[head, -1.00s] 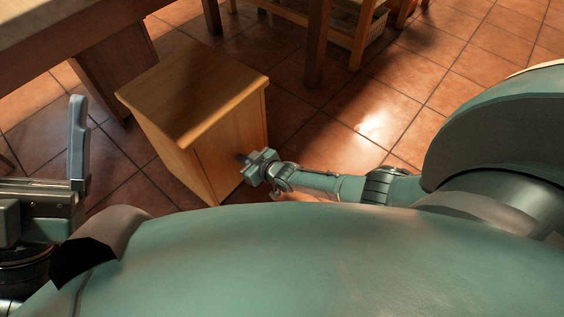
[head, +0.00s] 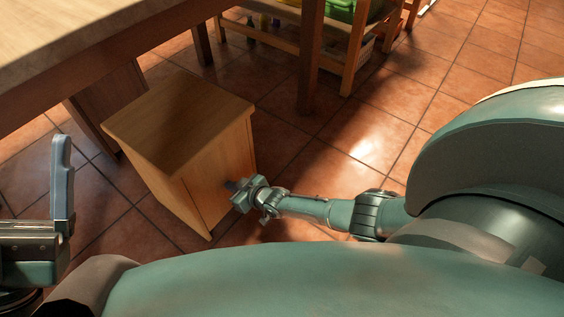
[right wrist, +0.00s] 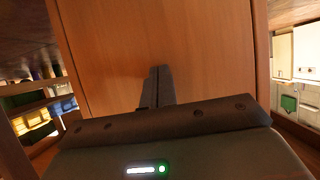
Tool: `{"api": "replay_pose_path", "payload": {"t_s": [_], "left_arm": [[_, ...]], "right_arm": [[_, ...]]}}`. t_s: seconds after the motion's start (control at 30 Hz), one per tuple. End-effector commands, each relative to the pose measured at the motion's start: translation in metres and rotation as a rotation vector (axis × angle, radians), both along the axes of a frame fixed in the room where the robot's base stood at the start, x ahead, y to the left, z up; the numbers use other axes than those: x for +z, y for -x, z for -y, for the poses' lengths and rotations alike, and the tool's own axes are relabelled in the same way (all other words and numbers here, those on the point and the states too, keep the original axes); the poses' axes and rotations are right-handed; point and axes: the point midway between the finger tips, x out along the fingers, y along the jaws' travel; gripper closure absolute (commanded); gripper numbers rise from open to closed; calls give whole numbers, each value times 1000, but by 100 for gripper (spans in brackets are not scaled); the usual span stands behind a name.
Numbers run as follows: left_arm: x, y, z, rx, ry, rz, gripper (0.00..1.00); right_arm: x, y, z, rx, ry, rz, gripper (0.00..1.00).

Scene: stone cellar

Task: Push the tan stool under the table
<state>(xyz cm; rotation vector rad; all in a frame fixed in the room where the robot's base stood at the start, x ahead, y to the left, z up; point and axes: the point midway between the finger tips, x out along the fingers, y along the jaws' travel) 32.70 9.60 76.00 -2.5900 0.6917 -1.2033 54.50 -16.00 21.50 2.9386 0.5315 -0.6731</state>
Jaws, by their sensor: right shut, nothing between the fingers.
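The tan stool (head: 183,122) is a box-shaped wooden block, upright on the floor beside the table (head: 150,35). Its far left top corner lies close to the table's front edge; the stool's top shows almost whole. My right gripper (head: 232,186) is shut and empty, its fingertips at the stool's near right side, seemingly touching it. In the right wrist view the closed fingers (right wrist: 157,87) point at the stool's wood panel (right wrist: 205,60). My left gripper (head: 62,180) is at the left edge, away from the stool; one finger shows, standing clear with no finger beside it.
A table leg (head: 311,60) stands behind the stool to the right. A wooden rack (head: 355,40) with green and yellow items is at the top. A wooden panel (head: 92,115) supports the table at left. The tiled floor (head: 440,95) to the right is clear.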

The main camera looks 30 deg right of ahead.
Motion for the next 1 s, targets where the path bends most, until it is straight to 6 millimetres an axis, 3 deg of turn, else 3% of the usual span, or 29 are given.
{"api": "replay_pose_path", "payload": {"t_s": [0.37,1.0], "left_arm": [[0,0,0,0,0,0,16],[-1,0,0,0,0,0,16]], "right_arm": [[2,-3,-2,0,-4,4,100],[1,-28,-12,0,-2,3,100]]}}
